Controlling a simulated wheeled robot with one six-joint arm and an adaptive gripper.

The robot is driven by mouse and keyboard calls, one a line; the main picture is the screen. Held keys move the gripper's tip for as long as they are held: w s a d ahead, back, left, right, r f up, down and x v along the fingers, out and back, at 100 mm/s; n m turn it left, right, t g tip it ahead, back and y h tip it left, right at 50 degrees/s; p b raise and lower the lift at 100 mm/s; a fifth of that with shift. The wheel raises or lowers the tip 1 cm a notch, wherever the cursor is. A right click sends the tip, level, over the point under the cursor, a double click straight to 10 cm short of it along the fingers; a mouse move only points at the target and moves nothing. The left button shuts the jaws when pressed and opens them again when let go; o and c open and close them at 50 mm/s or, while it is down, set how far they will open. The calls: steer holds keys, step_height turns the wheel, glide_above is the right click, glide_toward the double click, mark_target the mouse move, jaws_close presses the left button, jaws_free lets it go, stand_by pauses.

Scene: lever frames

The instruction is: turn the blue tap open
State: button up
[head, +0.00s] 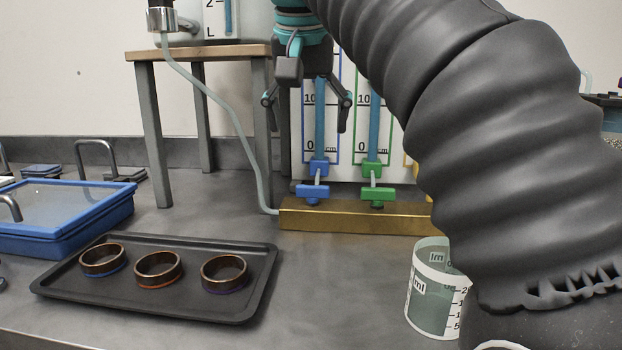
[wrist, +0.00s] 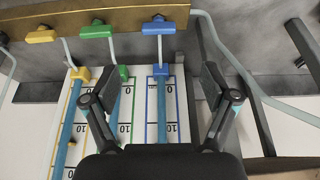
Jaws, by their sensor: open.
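The blue tap (head: 313,192) sits on the brass-coloured bar (head: 350,218), below the blue-framed tube. Its handle lies crosswise; it also shows at the top of the wrist view (wrist: 158,26). My gripper (head: 307,108) is open and empty above the blue tap, in front of the blue-framed scale. In the wrist view my gripper (wrist: 157,78) has its fingers spread to either side of the blue-framed tube, apart from the tap. A green tap (head: 377,194) is to the right. A yellow tap (wrist: 41,34) shows in the wrist view; my arm mostly hides it in the head view.
A wooden stand (head: 152,130) with a hose (head: 215,98) is left of the bar. A dark tray (head: 190,308) with three rings, a blue-rimmed box (head: 70,235) and a beaker (head: 432,300) stand in front. The bench between tray and bar is clear.

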mark_target(313, 186)
steer(key=x, duration=1.2)
steer(key=shift+s+d, duration=0.1)
steer(key=shift+d, duration=0.05)
steer(key=c, duration=1.2)
